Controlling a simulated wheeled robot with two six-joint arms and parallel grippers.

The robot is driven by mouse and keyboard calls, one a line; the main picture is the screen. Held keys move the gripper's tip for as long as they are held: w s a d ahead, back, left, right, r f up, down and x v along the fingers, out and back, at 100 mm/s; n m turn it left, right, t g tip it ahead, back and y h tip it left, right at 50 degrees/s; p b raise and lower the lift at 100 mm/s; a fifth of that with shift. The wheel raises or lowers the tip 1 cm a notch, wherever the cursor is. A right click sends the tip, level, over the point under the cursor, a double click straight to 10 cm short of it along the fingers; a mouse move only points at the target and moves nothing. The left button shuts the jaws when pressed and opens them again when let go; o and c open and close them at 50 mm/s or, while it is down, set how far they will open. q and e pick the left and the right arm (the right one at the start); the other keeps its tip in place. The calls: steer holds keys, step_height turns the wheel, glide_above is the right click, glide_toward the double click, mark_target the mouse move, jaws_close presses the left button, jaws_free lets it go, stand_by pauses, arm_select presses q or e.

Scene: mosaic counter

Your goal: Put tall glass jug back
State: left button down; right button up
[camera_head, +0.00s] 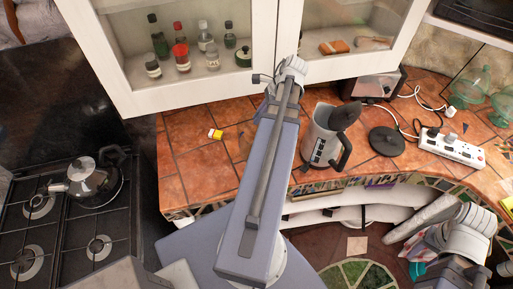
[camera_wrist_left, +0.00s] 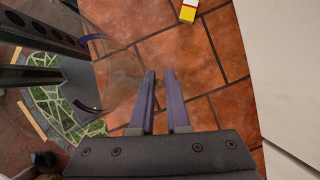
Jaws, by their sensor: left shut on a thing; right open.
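The tall glass jug (camera_wrist_left: 122,75) is clear and nearly invisible in the left wrist view, with bluish curved edges above the orange tiles. My left gripper (camera_wrist_left: 160,75) is shut on it; the exact contact is hard to see through the glass. In the head view my left arm reaches up over the counter and hides that gripper and most of the jug. My right gripper (camera_head: 452,274) is open at the lower right, dark and partly cut off by the frame, away from the jug.
A kettle (camera_head: 325,135), its black base (camera_head: 386,141), a power strip (camera_head: 451,148) and greenish glass vessels (camera_head: 468,88) stand on the tiled counter (camera_head: 200,180). A small yellow-white item (camera_head: 215,134) lies left of my arm. The wall cabinet (camera_head: 130,105) hangs close above.

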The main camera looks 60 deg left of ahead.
arm_select(q)
steer(key=shift+f+b, duration=4.25)
steer(key=shift+f, duration=0.45)
arm_select(e)
step_height(320, 180, down, 9)
steer(key=shift+f, duration=0.15)
arm_select(q)
steer(key=shift+f, duration=0.15)
steer(key=c, duration=0.9)
jaws_free()
arm_select(e)
steer(key=shift+f, duration=0.15)
arm_select(q)
steer(key=p+v, duration=1)
steer(key=v, duration=0.2)
steer(key=shift+p, duration=0.3)
arm_select(e)
step_height(320, 180, up, 11)
